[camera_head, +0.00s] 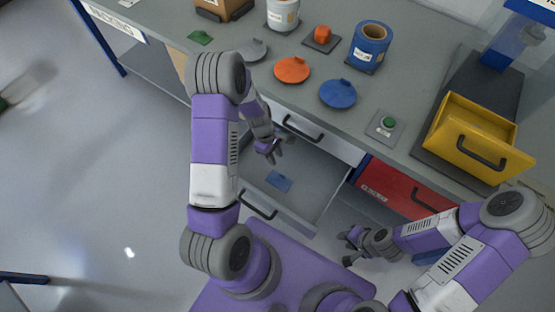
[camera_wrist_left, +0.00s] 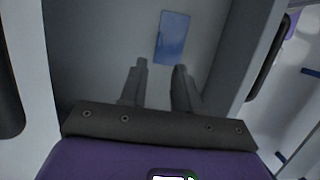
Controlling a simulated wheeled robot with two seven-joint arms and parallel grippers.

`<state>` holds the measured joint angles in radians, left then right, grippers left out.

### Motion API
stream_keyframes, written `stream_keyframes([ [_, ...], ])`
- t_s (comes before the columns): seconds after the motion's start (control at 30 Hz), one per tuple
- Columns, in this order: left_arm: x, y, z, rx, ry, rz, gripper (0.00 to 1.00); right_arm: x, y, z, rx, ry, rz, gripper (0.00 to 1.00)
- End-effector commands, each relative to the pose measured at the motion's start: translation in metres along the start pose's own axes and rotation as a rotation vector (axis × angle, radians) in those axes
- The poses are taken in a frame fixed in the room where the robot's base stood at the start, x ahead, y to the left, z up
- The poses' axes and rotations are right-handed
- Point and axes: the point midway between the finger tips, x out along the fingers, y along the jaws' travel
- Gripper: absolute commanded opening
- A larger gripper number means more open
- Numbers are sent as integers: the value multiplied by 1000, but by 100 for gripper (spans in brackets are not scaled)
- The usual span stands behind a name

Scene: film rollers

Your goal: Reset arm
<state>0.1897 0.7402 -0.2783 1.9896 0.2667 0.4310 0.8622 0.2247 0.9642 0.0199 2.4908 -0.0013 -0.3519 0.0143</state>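My left gripper (camera_head: 275,150) hangs over the back part of an open grey drawer (camera_head: 312,190). In the left wrist view its two fingers (camera_wrist_left: 160,82) stand apart with nothing between them. A flat blue piece (camera_head: 279,181) lies on the drawer floor, and it also shows beyond the fingertips in the left wrist view (camera_wrist_left: 172,38). My right gripper (camera_head: 346,246) is low at the right, outside the drawer near its front right corner. Its fingers look spread, with nothing seen between them.
On the workbench (camera_head: 425,60) are an orange lid (camera_head: 292,69), a blue lid (camera_head: 338,94), a blue roll (camera_head: 369,45), a white roll (camera_head: 283,14), a green button (camera_head: 388,124) and a yellow bin (camera_head: 470,135). A red drawer front (camera_head: 400,187) is beside the open drawer.

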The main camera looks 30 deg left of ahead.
Motion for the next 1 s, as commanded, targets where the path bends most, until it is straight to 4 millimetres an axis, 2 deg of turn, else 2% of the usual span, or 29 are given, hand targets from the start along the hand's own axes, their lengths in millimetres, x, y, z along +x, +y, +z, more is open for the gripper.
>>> stream_keyframes([
  [0.13,-9,0,0,1,0,-1,32,-3,-1,0,0,0,0,34],
  [0.73,-11,0,1,1,0,-1,32,-5,-2,0,0,0,0,34],
  [0.83,-23,0,4,1,0,0,32,-16,-6,1,0,0,0,34],
  [1.0,-55,0,13,1,0,0,32,-48,-18,2,0,0,0,34],
])
